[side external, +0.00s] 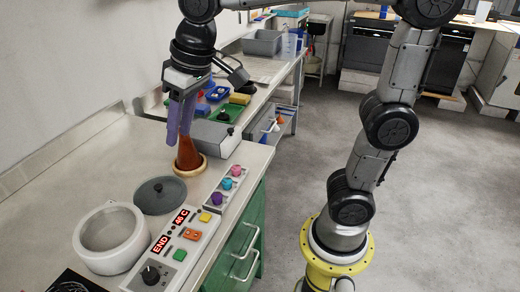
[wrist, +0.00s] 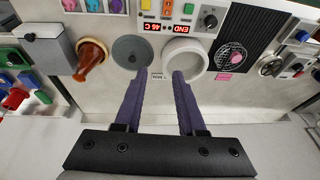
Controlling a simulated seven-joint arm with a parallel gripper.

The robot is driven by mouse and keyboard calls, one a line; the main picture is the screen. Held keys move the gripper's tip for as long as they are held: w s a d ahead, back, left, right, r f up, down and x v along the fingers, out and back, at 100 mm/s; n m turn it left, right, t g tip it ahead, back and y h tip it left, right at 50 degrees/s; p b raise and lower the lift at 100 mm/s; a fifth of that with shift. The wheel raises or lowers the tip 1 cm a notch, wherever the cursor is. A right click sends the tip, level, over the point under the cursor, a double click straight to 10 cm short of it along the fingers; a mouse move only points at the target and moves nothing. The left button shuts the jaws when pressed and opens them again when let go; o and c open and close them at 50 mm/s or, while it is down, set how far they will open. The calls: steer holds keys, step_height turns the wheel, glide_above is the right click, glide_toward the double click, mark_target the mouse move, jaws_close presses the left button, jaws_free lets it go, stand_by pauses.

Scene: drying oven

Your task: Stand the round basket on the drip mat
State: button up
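My gripper (wrist: 158,76) is open and empty, with two purple fingers pointing down. It also shows in the side view (side external: 181,140), in the air above the bench. In the wrist view, a round wire basket (wrist: 228,58) with something pink in it appears on the black ribbed drip mat (wrist: 262,22), right of my fingers. Whether it sits flat there is too small to tell. In the side view only a corner of the black mat (side external: 66,283) shows at the bottom edge; the basket cannot be made out there.
A white round chamber (side external: 110,238) stands open beside a grey lid (side external: 160,194) and a control panel (side external: 170,250) reading END. A brown cone (side external: 188,156) stands on a round base behind them. A grey box (side external: 213,138) and coloured trays lie farther back.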

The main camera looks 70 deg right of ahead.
steer(key=s+d+f+t, duration=0.1)
steer(key=s+d+f, duration=0.2)
steer(key=s, duration=0.4)
steer(key=s+d+f+t, duration=0.1)
steer(key=s+d+f, duration=0.3)
steer(key=s, duration=0.4)
steer(key=shift+s+d+h, duration=0.15)
steer(key=shift+d+h, duration=0.25)
steer(key=shift+d, duration=0.05)
